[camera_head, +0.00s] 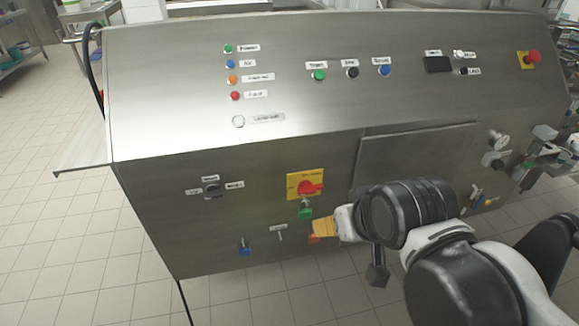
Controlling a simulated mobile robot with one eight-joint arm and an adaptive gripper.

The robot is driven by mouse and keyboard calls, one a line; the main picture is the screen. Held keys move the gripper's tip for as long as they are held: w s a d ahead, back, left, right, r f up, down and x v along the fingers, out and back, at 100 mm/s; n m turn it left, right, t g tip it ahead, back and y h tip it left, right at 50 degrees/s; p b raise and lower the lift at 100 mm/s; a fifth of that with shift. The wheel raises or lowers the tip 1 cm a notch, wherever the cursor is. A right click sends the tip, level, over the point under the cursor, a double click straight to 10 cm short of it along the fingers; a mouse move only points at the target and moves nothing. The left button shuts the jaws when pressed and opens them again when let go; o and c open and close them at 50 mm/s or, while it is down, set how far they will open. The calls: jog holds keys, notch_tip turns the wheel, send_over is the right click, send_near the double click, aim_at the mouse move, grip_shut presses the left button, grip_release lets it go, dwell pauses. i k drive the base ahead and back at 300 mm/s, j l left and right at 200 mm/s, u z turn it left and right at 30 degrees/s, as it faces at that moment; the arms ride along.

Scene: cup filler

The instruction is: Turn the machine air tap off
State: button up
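The steel machine's sloping panel and lower front face fill most of the head view. I cannot tell for sure which fitting is the air tap. A small green fitting (305,213) sits just below a red rotary switch (309,188) on a yellow plate. My arm reaches in from the lower right. Contact is unclear, and the finger opening is too small and partly hidden to judge.
A black selector switch (212,190) is left of the yellow plate. A red emergency button (532,57) is at the upper right. A gauge (499,140) and fittings crowd the right end, beside my arm. Tiled floor (60,230) is clear on the left.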

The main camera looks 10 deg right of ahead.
aim_at(474, 207)
jog(key=z, duration=1.65)
jog(key=i+j+z, duration=0.15)
jog(key=i, duration=0.2)
